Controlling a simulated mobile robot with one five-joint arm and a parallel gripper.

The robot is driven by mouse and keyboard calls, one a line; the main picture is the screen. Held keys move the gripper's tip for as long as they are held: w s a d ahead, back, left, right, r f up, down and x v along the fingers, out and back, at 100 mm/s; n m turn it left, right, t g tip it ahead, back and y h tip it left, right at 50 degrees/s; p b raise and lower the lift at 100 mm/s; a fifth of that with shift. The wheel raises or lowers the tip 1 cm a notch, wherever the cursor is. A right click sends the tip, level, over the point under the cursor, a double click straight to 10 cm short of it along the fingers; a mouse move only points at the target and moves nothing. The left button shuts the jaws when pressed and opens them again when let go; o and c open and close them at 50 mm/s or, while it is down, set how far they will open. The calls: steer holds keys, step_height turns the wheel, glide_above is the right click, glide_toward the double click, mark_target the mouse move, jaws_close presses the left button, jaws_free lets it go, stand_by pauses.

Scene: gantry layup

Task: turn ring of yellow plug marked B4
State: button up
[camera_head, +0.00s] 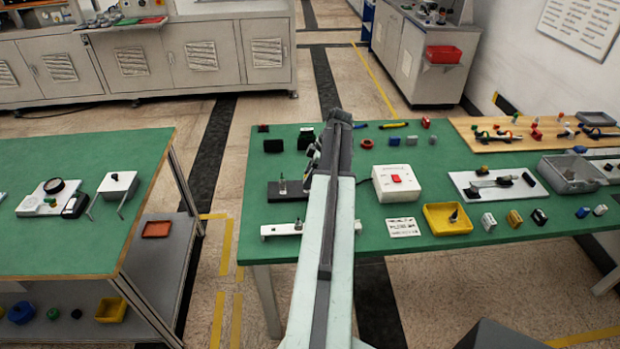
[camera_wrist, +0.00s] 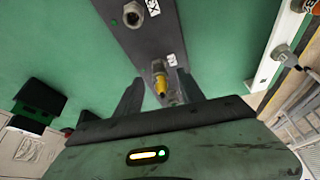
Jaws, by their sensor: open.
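The yellow plug (camera_wrist: 160,82) shows in the wrist view, seated at a metal ring-like connector (camera_wrist: 158,67) on a dark plate (camera_wrist: 130,40). A small white label (camera_wrist: 172,60) is beside it; its marking is too small to read surely. My gripper (camera_wrist: 158,78) is open, one finger on each side of the plug, with visible gaps and no clear contact. In the head view the dark plate (camera_head: 275,192) lies on the green table, and my arm hides the yellow plug and most of my gripper.
Another metal socket (camera_wrist: 132,14) with a label is farther along the plate. A white bar (camera_head: 280,230) lies in front of the plate. Dark blocks (camera_head: 273,146) stand behind it. A white box with a red switch (camera_head: 397,183) and a yellow tray (camera_head: 447,218) are to the right.

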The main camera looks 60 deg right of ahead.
jaws_close()
steer(key=shift+d, duration=0.2)
steer(key=shift+s+a+m, duration=0.1)
steer(key=shift+a+m, duration=0.15)
steer(key=shift+m, duration=0.05)
steer(key=shift+a+m+h, duration=0.2)
steer(key=shift+m+h, duration=0.4)
steer(key=shift+m, duration=0.6)
steer(key=m, duration=0.2)
steer(key=m+h, duration=0.1)
steer(key=m, duration=0.1)
steer(key=m+h, duration=0.1)
steer(key=m, duration=0.1)
steer(key=shift+a, duration=0.3)
steer(key=m+h, duration=0.1)
steer(key=m, duration=0.3)
steer(key=shift+a+h, duration=0.15)
steer(key=shift+h, duration=0.25)
steer(key=m, duration=0.1)
steer(key=m+g, duration=0.1)
steer(key=m+h, duration=0.1)
steer(key=shift+w+m, duration=0.25)
steer(key=shift+m, duration=0.05)
steer(key=m+g, duration=0.1)
steer(key=m, duration=0.1)
steer(key=m+g, duration=0.1)
steer(key=m, duration=0.3)
steer(key=shift+w+a+m+g+h, duration=0.1)
steer(key=shift+w+m+g+h, duration=0.2)
steer(key=shift+g, duration=0.1)
